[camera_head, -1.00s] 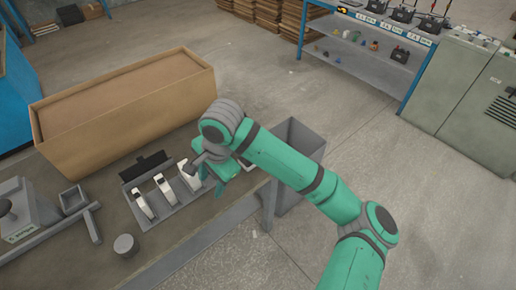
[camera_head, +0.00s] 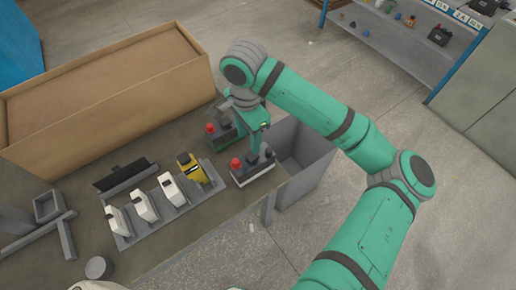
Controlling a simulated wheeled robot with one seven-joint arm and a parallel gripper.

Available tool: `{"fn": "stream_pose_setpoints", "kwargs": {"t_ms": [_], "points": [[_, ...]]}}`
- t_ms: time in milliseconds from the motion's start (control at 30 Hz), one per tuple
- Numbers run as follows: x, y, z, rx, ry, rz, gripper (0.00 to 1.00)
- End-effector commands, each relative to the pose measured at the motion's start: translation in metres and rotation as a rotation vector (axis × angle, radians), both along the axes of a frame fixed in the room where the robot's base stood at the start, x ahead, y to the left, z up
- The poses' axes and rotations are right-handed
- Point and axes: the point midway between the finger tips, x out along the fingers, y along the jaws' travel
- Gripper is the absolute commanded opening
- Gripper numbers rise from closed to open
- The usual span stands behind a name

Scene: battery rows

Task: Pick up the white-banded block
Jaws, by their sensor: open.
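The white-banded block (camera_head: 252,173) is a dark block with a white band around its lower part and a red cap on top. It sits on the brown bench (camera_head: 198,222), near its right edge. My gripper (camera_head: 257,147) is open, pointing down just above and behind it. The fingertips partly overlap the block's top, and I cannot tell whether they touch it. A similar block with a green band and red cap (camera_head: 224,140) stands just behind and left, partly covered by my gripper.
A grey rack (camera_head: 128,240) holds several white tools and a yellow tool (camera_head: 190,168) left of the block. A large cardboard box (camera_head: 105,110) stands behind. An open grey bin (camera_head: 303,170) is at the bench's right edge. A grey cylinder (camera_head: 99,268) stands front left.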

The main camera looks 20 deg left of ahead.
Motion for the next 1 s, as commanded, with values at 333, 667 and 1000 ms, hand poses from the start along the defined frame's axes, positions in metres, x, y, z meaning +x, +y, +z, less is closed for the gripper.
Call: {"fn": "stream_pose_setpoints", "kwargs": {"t_ms": [333,667,1000], "points": [[0.0,-0.001,-0.043,0.0,0.001,-0.001,0.45],[0.002,-0.003,-0.069,-0.001,0.001,-0.001,0.45],[0.003,-0.006,-0.107,0.0,0.002,0.001,0.45]]}}
